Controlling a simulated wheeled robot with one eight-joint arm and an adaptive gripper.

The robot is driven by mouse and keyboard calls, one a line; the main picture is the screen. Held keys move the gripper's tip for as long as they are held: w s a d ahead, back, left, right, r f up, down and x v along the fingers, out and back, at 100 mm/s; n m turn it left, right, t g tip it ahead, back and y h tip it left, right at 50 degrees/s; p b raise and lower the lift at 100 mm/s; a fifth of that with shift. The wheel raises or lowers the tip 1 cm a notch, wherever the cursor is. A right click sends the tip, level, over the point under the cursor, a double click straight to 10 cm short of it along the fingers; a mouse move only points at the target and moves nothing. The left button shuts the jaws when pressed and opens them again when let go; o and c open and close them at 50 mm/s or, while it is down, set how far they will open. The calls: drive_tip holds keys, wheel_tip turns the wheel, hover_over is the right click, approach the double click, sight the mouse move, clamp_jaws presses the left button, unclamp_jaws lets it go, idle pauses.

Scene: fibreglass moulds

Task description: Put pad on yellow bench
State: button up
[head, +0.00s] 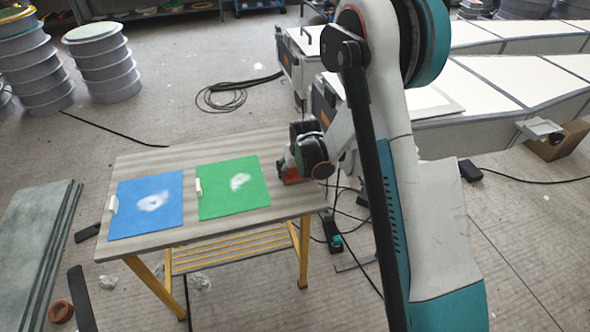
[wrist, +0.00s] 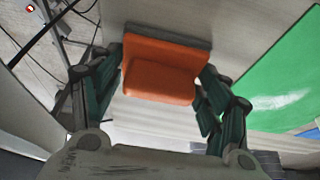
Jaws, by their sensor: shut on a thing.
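The pad (wrist: 160,70) is an orange block with a grey strip along its far edge. It sits between the fingers of my gripper (wrist: 160,85), which is shut on it. In the head view a little orange of the pad (head: 291,176) shows below my gripper (head: 294,170), at the right end of the yellow bench. The bench has a grey wood-look top (head: 233,222) and yellow legs. The pad is over or on the top, right of the green sheet; I cannot tell whether it touches. My gripper hides part of the pad in the head view.
A green sheet (head: 222,201) and a blue sheet (head: 133,223) lie on the bench, each with a white smear and a small pale block at its left edge. A cable coil (head: 228,98) lies behind. Stacked drums (head: 104,62) stand back left.

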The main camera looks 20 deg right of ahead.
drive_tip(key=o, duration=1.1)
drive_tip(key=s+p+v, duration=0.1)
drive_tip(key=p+v, duration=0.3)
drive_tip(key=v, duration=1.9)
drive_tip(key=s+r+t, duration=0.1)
drive_tip(key=s+r, duration=0.2)
drive_tip(key=s, duration=0.5)
drive_tip(key=s+a+r+t, duration=0.1)
drive_tip(key=s+r, duration=0.3)
drive_tip(key=s, duration=0.4)
drive_tip(key=s+r, duration=0.4)
drive_tip(key=s, duration=0.4)
drive_tip(key=shift+a+t, duration=0.2)
drive_tip(key=shift+t, duration=0.2)
